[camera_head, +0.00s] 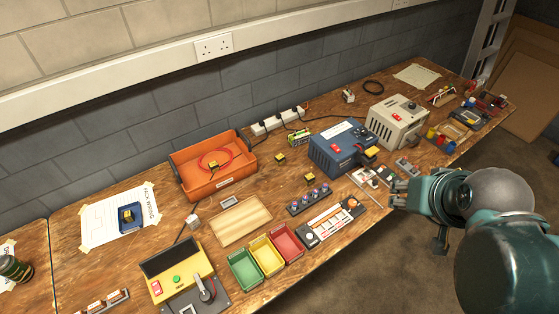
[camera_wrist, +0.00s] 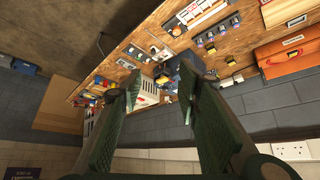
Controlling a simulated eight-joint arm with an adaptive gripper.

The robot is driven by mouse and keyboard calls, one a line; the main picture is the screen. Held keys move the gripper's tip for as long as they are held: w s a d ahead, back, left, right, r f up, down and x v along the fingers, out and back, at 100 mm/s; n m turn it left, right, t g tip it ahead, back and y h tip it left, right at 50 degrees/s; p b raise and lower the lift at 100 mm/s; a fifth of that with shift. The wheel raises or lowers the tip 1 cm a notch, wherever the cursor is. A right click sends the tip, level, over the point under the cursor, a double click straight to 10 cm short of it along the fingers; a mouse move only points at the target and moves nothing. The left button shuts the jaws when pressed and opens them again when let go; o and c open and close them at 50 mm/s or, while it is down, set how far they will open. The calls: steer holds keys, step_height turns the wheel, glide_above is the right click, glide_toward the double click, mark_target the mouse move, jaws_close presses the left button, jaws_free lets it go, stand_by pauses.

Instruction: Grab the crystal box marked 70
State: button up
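I cannot make out a crystal box marked 70; the small parts on the bench are too small for any number to be read. My gripper (camera_head: 418,205) is at the right, in front of the bench's front edge. In the wrist view my gripper (camera_wrist: 158,84) is open, with its two dark green fingers apart and nothing between them. The blue power unit (camera_head: 343,145) and the cream unit (camera_head: 397,121) show on the bench beyond it. The gripper's fingers cover part of these in the wrist view.
The wooden bench (camera_head: 340,239) is crowded. An orange bin (camera_head: 196,181), green (camera_head: 245,270), yellow (camera_head: 267,256) and red (camera_head: 287,243) trays, a yellow box (camera_head: 182,270), a button strip (camera_head: 309,199) and a wooden board (camera_head: 240,221) lie left of my gripper. Floor is clear in front.

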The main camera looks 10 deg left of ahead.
steer(key=shift+o, duration=0.5)
steer(key=n+g+h+b, duration=0.25)
steer(key=n+b, duration=0.25)
steer(key=n, duration=2.4)
glide_above(279, 157)
steer(key=s+a, duration=0.3)
steer(key=s, duration=0.1)
step_height(279, 157, down, 27)
steer(key=shift+w+d+f+h, duration=0.1)
steer(key=shift+w+d+h, duration=0.2)
steer(key=shift+h, duration=0.15)
steer(key=shift+x, duration=1.3)
